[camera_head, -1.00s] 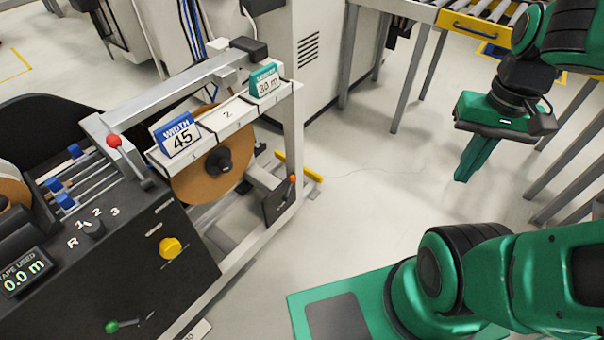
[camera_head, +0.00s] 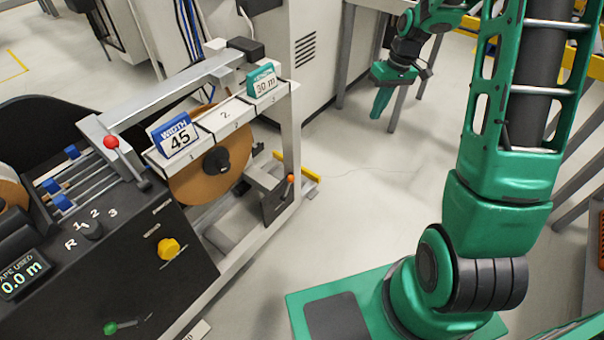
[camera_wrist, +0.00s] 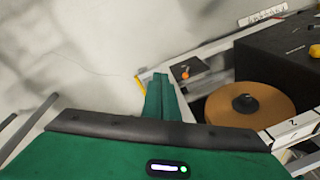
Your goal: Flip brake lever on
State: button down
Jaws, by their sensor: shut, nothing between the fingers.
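A small lever with an orange knob (camera_head: 291,179) stands on a dark plate (camera_head: 278,204) at the right end of the machine frame, beside the brown tape roll (camera_head: 200,190). No label reads on it, so I cannot tell if it is the brake lever. The orange knob also shows in the wrist view (camera_wrist: 186,75), just right of my fingertips. My gripper (camera_head: 377,114) hangs fingers down, shut and empty, over the floor right of the machine, apart from the levers. It also shows in the wrist view (camera_wrist: 159,80).
The machine's black panel (camera_head: 130,270) has a yellow knob (camera_head: 168,248) and a display (camera_head: 22,275) reading 0.0 m. A grey cabinet (camera_head: 310,70) stands behind. A yellow bar (camera_head: 308,172) lies near the orange lever. Floor between machine and arm is clear.

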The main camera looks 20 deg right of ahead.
jog(key=w+a+f+n+y, duration=0.1)
jog(key=w+f, duration=0.4)
jog(key=f, duration=0.6)
jog(key=w+a+f+n+y, duration=0.2)
jog(key=w+a+f, duration=0.3)
jog(key=f, duration=0.5)
jog(key=w+a+f+n+t+y, duration=0.1)
jog(key=w+f, duration=0.4)
jog(key=f, duration=0.6)
jog(key=a+n+y, duration=0.1)
jog(key=a+y, duration=0.1)
jog(key=shift+w+a+f, duration=0.2)
jog(key=shift+a+f, duration=0.1)
jog(key=shift+f, duration=0.1)
jog(key=a+f, duration=0.6)
jog(key=a, duration=0.3)
jog(key=shift+a+f, duration=0.4)
jog(key=shift+s, duration=0.1)
